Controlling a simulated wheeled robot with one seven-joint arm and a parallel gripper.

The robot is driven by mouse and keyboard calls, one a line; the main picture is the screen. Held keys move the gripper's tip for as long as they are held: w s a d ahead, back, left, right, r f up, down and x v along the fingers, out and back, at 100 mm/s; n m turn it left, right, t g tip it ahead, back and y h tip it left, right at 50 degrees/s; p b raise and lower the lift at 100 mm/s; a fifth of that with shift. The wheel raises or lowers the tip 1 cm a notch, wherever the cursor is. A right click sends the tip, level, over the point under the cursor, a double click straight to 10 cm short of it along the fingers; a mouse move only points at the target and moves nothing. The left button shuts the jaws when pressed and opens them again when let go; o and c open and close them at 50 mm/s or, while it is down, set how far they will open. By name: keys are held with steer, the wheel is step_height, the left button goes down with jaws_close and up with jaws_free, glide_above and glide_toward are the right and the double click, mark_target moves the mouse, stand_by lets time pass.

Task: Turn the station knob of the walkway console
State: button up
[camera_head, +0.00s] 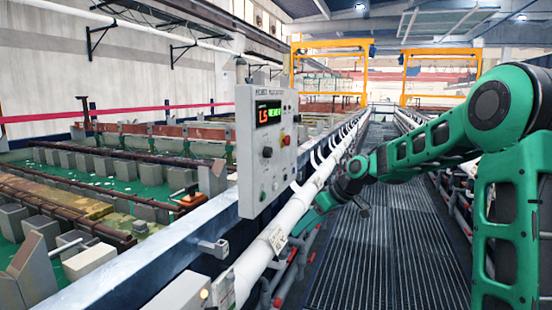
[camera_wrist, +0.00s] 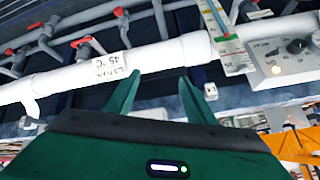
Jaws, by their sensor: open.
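A light grey console (camera_head: 250,170) stands upright left of the walkway in the head view. Its dark display (camera_head: 268,113) shows red and green characters. A small round dark control (camera_head: 267,152) sits below the display; I cannot tell if it is the station knob. My gripper (camera_head: 297,232) is low beside the white pipe, below and right of the console, and apart from it. In the wrist view my gripper (camera_wrist: 160,82) is open with nothing between its fingers.
A white pipe (camera_wrist: 160,60) with a paper label runs across in front of my fingers. Tanks (camera_head: 110,180) lie left; the grated walkway (camera_head: 385,220) is clear.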

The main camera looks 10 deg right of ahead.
steer(key=w+a+r+n+t+y, duration=0.1)
steer(key=w+a+r+n+y, duration=0.2)
steer(key=w, duration=0.4)
steer(key=n+t+y, duration=0.2)
steer(key=t+y, duration=0.3)
steer(key=y, duration=0.1)
glide_toward(271, 154)
steer(key=x, duration=0.8)
steer(key=shift+a+r, duration=0.1)
steer(key=c, duration=1)
